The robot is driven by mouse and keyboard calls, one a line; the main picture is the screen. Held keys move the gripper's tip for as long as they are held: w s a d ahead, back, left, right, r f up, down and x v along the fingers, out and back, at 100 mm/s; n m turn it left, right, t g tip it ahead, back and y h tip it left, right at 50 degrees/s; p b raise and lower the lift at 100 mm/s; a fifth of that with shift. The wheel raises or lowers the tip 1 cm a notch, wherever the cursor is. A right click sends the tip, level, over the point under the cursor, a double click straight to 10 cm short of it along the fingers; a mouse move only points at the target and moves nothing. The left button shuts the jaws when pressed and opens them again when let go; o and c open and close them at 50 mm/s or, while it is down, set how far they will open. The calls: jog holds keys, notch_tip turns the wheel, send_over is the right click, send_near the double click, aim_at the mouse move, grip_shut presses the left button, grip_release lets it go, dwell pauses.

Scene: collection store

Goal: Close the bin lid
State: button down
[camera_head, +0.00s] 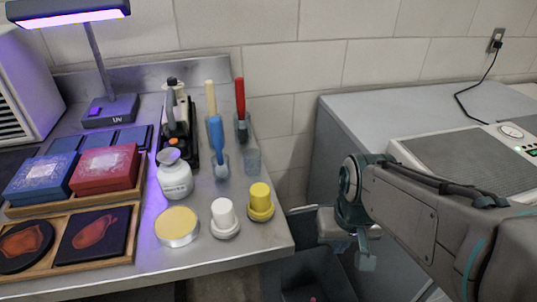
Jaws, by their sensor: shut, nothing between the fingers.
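A dark grey bin (301,268) stands on the floor in the gap between the steel table and the grey cabinet. Its top is open and I see into its dark inside. A dark edge at its back left may be the raised lid, but my arm and gripper hide much of it, so I cannot tell its exact angle. My gripper (364,261) hangs over the bin's right part, pointing down. It is shut and empty. I cannot tell whether it touches the bin.
The steel table (255,262) at left holds a white jar (174,178), yellow and white stamps, brushes, boxes and a UV lamp (105,105). The grey cabinet (350,125) and a panelled machine (455,155) stand at right. The gap between is narrow.

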jog(key=w+a+f+n+g+p, duration=0.1)
jog(key=w+f, duration=0.1)
jog(key=w, duration=1.2)
jog(key=w+f+n+p, duration=0.1)
jog(key=w+f, duration=0.1)
jog(key=w, duration=1.3)
jog(key=w+f, duration=0.7)
jog(key=s+f+b, duration=0.2)
jog(key=s+f, duration=0.1)
jog(key=f, duration=0.8)
jog(key=shift+d+f+g, duration=0.3)
jog(key=shift+d+f, duration=0.05)
jog(key=shift+f, duration=0.05)
